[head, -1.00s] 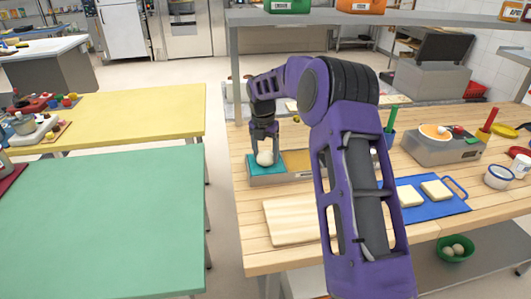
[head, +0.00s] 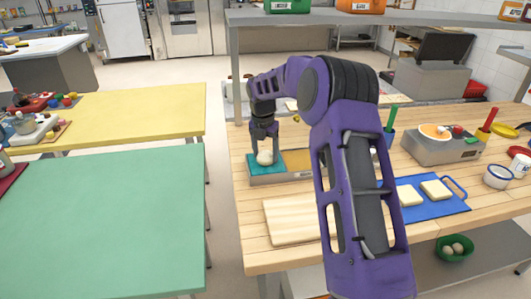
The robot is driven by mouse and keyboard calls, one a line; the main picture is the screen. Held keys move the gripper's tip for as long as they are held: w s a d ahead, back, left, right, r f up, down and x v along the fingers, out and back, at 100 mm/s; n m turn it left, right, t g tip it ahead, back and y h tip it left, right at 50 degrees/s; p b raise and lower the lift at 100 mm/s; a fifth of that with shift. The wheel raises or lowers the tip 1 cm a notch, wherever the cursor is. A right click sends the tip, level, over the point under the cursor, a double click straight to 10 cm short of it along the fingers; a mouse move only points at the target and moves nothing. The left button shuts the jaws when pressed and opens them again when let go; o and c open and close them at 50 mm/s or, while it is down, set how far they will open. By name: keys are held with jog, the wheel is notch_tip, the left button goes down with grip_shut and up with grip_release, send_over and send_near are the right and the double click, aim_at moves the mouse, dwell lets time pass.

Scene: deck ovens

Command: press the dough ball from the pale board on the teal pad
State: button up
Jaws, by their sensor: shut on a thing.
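The dough ball (head: 265,157) is pale and round, held in my gripper (head: 265,148), which points straight down. The ball is over the teal pad (head: 252,167) at the left end of a grey base; whether it touches the pad I cannot tell. The pale board (head: 287,220) lies nearer on the wooden table, with its visible part bare. My arm hides the board's right end and the middle of the table.
A yellow-brown pad (head: 296,161) sits right of the teal one. A blue board (head: 440,204) with pale slabs, a grey scale-like device (head: 440,150) and white tubs (head: 497,177) stand to the right. A shelf (head: 400,17) spans above the back.

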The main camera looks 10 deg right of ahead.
jog(key=shift+f, duration=0.1)
jog(key=shift+r+p, duration=0.9)
jog(key=shift+r, duration=3.2)
